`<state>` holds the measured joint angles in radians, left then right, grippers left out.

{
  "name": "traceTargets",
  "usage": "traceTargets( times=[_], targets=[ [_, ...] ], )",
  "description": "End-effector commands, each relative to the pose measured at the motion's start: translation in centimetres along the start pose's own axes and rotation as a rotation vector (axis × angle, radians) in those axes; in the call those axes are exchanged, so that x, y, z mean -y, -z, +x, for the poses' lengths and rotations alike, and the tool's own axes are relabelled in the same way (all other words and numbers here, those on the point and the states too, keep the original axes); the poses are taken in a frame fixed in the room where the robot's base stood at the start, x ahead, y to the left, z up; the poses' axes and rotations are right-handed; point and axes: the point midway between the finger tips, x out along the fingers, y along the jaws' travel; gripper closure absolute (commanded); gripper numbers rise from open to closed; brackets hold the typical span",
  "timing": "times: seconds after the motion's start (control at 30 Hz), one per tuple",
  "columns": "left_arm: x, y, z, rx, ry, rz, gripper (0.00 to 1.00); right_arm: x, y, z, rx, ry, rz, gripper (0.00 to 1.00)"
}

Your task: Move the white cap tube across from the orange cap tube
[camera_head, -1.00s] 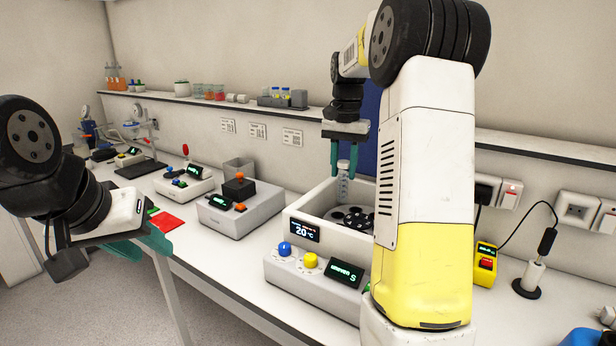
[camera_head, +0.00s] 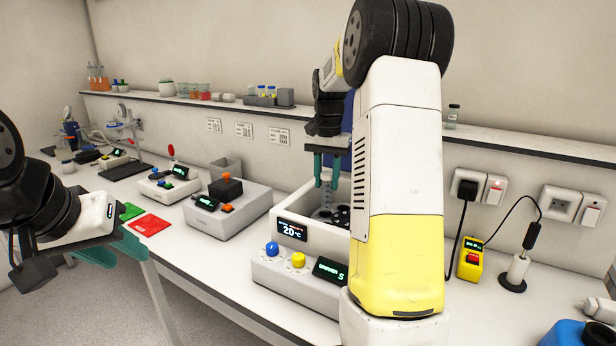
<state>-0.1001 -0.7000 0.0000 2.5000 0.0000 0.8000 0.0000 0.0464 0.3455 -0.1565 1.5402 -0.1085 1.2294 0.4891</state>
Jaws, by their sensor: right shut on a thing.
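My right gripper (camera_head: 327,180) points down over the white centrifuge box (camera_head: 291,208) and is shut on a clear tube (camera_head: 326,203). The tube hangs upright, its lower end just above or inside the dark rotor (camera_head: 341,217); I cannot tell which. The orange cap tube is not visible; my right arm hides much of the rotor. My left gripper (camera_head: 117,252) is open and empty at the table's front left edge.
The centrifuge front has a 20 °C display, a blue knob (camera_head: 272,249) and a yellow knob (camera_head: 298,260). A grey device (camera_head: 227,208) with a dark block stands to the left. Red (camera_head: 150,224) and green mats lie further left. A wall shelf (camera_head: 200,101) runs behind.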

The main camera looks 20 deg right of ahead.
Motion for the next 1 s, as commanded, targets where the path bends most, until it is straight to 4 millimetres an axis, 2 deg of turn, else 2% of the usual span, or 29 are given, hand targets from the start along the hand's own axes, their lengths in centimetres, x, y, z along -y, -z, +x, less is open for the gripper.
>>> traceTargets(
  times=[1.0],
  targets=[
    [0.0, 0.0, 0.0, 0.0, 0.0, 0.0, 0.64, 0.0, 0.0, 1.7, 0.0, 0.0, 0.0, 1.0]
  ],
)
